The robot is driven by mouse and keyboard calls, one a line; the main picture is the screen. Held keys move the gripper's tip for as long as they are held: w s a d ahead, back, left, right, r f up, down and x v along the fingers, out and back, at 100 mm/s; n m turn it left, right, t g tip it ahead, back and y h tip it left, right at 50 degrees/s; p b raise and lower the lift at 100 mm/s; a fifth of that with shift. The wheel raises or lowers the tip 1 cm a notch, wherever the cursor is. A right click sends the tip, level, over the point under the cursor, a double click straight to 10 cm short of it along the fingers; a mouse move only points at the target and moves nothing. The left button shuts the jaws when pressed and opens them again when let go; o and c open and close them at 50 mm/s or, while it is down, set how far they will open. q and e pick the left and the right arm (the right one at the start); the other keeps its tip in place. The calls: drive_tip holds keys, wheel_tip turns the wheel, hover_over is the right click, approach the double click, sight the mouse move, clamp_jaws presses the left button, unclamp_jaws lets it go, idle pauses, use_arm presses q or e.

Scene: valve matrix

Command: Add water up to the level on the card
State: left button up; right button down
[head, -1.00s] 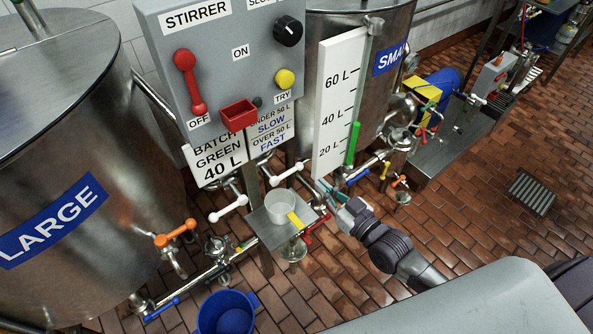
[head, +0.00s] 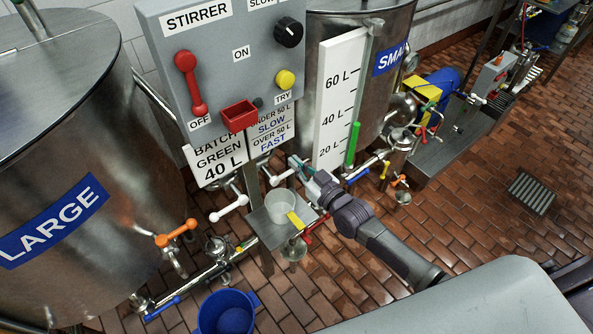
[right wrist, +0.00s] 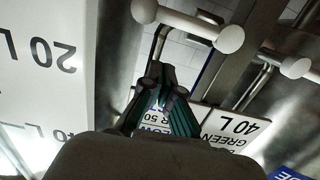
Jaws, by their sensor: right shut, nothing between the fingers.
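The batch card (head: 218,165) reads "BATCH GREEN 40 L". The white level board (head: 327,105) on the small tank (head: 388,25) is marked 20, 40 and 60 L. The green column (head: 352,143) in its tube ends between the 20 and 40 L labels or near 40; I cannot tell exactly. My right gripper (head: 297,164) is shut and empty beside a white valve handle (head: 277,179). In the right wrist view, the gripper (right wrist: 165,97) points toward the pipework, with a white handle (right wrist: 188,22) just beyond its tips. Contact is unclear. My left gripper is out of view.
The stirrer box (head: 225,60) hangs above. A clear cup (head: 280,205) stands on a small shelf below the gripper. Another white handle (head: 228,208), an orange handle (head: 175,233) and the large tank (head: 70,160) are to the left. A blue bucket (head: 228,312) stands on the floor.

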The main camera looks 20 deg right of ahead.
drive_tip(key=shift+w+f, duration=0.1)
drive_tip(key=shift+f, duration=1.55)
drive_tip(key=shift+f+m+b, duration=0.35)
drive_tip(key=shift+m+b, duration=0.15)
drive_tip(key=shift+b, duration=0.05)
wheel_tip(320, 180, down, 4)
drive_tip(key=m+b, duration=0.5)
drive_tip(key=m, duration=0.1)
drive_tip(key=shift+a+f+m+y, duration=0.1)
drive_tip(key=shift+m+y, duration=0.2)
drive_tip(key=shift+a+f, duration=0.1)
drive_tip(key=shift+f, duration=0.05)
idle(0.7)
idle(1.3)
